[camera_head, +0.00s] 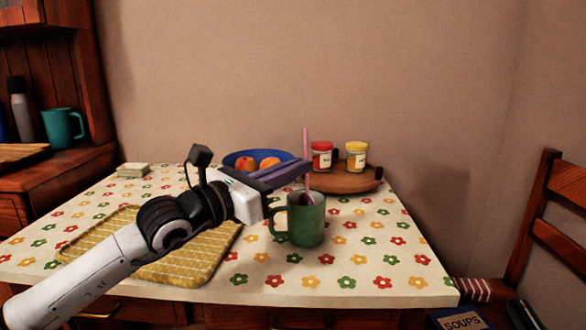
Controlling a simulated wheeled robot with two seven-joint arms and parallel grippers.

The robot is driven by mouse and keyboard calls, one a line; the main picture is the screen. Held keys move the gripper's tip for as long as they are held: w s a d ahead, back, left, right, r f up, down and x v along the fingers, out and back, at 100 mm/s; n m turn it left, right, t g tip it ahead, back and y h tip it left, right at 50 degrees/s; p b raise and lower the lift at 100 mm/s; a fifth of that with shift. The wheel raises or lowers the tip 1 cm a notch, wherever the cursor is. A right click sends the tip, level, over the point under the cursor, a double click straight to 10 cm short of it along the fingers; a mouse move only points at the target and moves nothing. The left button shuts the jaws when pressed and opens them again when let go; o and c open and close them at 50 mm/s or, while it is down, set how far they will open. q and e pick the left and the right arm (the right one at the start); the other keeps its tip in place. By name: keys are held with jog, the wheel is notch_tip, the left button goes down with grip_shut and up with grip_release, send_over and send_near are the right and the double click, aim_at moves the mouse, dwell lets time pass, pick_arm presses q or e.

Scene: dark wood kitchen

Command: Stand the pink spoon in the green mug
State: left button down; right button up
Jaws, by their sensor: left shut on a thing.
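The green mug (307,226) stands upright on the flowered tablecloth, its handle to the left. The pink spoon (306,143) is upright, handle up, above the mug. Its lower end shows at the mug's mouth and seems to be inside the rim; whether it touches the bottom is hidden. My left gripper (304,169) is shut on the spoon's handle, above the mug and slightly left of its rim. My right gripper is not in view.
A blue bowl with fruit (233,157) stands behind my left gripper. A round wooden board (345,182) holds a red jar (321,156) and a yellow-lidded jar (356,155). A yellow checked mat (200,265) lies under my left arm. The right front cloth is clear.

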pick_arm(q)
jog(key=shift+f, duration=0.3)
jog(key=c, duration=1.8)
grip_release()
jog(key=shift+c, duration=0.2)
jog(key=r+v, duration=0.1)
jog(key=v, duration=0.9)
jog(key=shift+f+p, duration=0.35)
jog(key=shift+f, duration=0.2)
jog(key=shift+s+a, duration=0.15)
